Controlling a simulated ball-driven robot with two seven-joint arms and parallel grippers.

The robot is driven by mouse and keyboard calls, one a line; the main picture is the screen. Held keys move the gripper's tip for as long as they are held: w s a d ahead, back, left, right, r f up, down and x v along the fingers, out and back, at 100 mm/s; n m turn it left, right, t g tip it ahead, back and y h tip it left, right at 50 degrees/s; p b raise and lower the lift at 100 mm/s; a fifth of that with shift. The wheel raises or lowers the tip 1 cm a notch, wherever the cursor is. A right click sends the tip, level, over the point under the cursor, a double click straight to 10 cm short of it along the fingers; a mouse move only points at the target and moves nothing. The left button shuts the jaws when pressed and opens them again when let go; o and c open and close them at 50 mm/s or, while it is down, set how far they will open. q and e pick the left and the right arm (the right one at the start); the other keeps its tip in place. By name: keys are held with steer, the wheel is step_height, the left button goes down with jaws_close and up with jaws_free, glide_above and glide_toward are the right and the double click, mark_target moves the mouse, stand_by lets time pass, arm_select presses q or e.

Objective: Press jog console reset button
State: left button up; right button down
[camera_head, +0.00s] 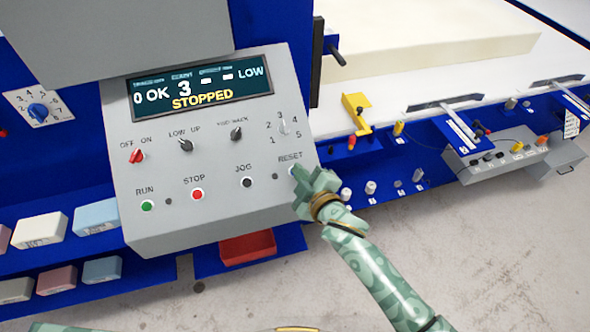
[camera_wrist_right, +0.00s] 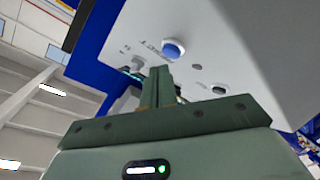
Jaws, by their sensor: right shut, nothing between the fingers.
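The grey jog console (camera_head: 210,222) faces me, and its screen (camera_head: 200,88) reads OK, 3, STOPPED and LOW. The RESET label (camera_head: 290,157) is at the panel's lower right. In the head view my right gripper (camera_head: 301,174) is at the spot just below this label and mostly covers the button there. In the right wrist view the blue reset button (camera_wrist_right: 173,49) shows just beyond the closed, empty fingertips (camera_wrist_right: 156,70). I cannot tell if they touch it.
A green RUN button (camera_head: 147,205), a red STOP button (camera_head: 197,195) and a dark JOG button (camera_head: 246,183) sit left of my gripper. A red bin (camera_head: 248,248) is under the console. Foam blocks (camera_head: 97,216) lie on blue shelves at left. Open floor lies in front.

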steer(key=shift+f, duration=0.15)
stand_by(0.4)
steer(key=shift+w+a+f, duration=0.1)
steer(key=shift+w+f, duration=0.05)
steer(key=shift+w, duration=0.05)
steer(key=shift+w+f+b, duration=0.2)
steer(key=shift+f+b, duration=0.2)
steer(key=shift+b, duration=0.1)
stand_by(0.6)
stand_by(0.3)
steer(key=shift+s+r+p, duration=0.45)
steer(key=shift+r+p, duration=0.3)
steer(key=shift+p, duration=0.3)
steer(key=shift+s+r+p, duration=0.15)
steer(key=shift+r+p, duration=0.25)
steer(key=shift+p, duration=0.15)
steer(key=s+r+p, duration=0.1)
steer(key=p, duration=0.1)
steer(key=s+d+r+p, duration=0.1)
steer(key=r+p, duration=0.1)
steer(key=shift+r, duration=0.2)
